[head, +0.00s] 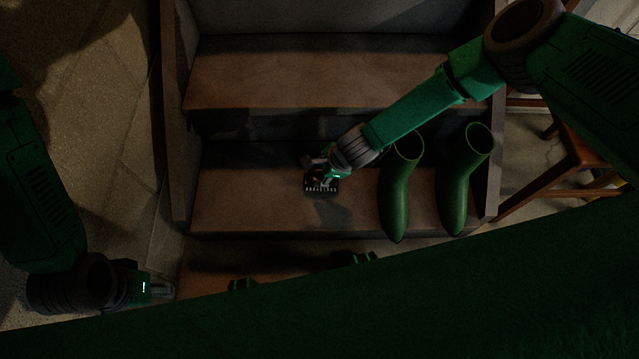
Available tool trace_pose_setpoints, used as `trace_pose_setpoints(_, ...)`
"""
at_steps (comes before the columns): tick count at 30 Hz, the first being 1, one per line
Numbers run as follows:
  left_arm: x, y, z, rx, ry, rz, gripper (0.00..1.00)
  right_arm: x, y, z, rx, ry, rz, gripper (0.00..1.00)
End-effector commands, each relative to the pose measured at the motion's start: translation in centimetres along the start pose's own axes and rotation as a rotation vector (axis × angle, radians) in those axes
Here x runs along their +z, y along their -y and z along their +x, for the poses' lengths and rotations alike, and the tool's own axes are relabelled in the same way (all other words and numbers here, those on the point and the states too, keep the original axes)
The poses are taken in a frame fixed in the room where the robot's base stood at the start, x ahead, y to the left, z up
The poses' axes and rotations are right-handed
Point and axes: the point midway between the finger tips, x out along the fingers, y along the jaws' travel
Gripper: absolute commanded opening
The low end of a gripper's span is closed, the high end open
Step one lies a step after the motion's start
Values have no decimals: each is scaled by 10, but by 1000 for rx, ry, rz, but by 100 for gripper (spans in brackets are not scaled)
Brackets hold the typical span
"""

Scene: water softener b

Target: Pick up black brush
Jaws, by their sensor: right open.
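The black brush (321,187) lies on the middle step, left of the boots, with a row of pale marks along its near edge. My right gripper (318,168) is open at the brush's far side, reaching in from the upper right. It overlaps the brush in this view, and I cannot tell whether the fingers touch it or are around it. Part of the brush is hidden under the gripper. My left gripper (163,289) is low at the left, away from the brush. It is too dark and small to see whether its fingers are apart.
Two green boots (403,190) stand on the same step (250,200), close to the right of my forearm. Low side walls (171,130) edge the steps. A wooden piece of furniture (572,160) stands at the right. The step left of the brush is clear.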

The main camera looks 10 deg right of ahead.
Motion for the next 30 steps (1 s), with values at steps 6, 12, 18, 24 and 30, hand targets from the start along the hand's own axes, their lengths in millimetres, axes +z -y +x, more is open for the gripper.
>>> trace_pose_setpoints(6, 0, 0, 4, 0, -1, 1, 40, -1, 1, 7, -1, 0, 2, 43)
trace_pose_setpoints(12, 0, 0, 3, 0, -1, 1, 40, 0, 1, 7, -1, -1, 1, 11)
trace_pose_setpoints(18, 0, 0, 4, 0, -1, 1, 40, 0, 1, 7, -1, -1, 0, 0)
trace_pose_setpoints(24, 0, 0, 2, 0, -1, 1, 40, 1, 2, 4, -1, 0, 1, 0)
trace_pose_setpoints(30, -1, 0, -16, 0, -1, 1, 40, 14, 8, -26, -2, 1, 0, 0)
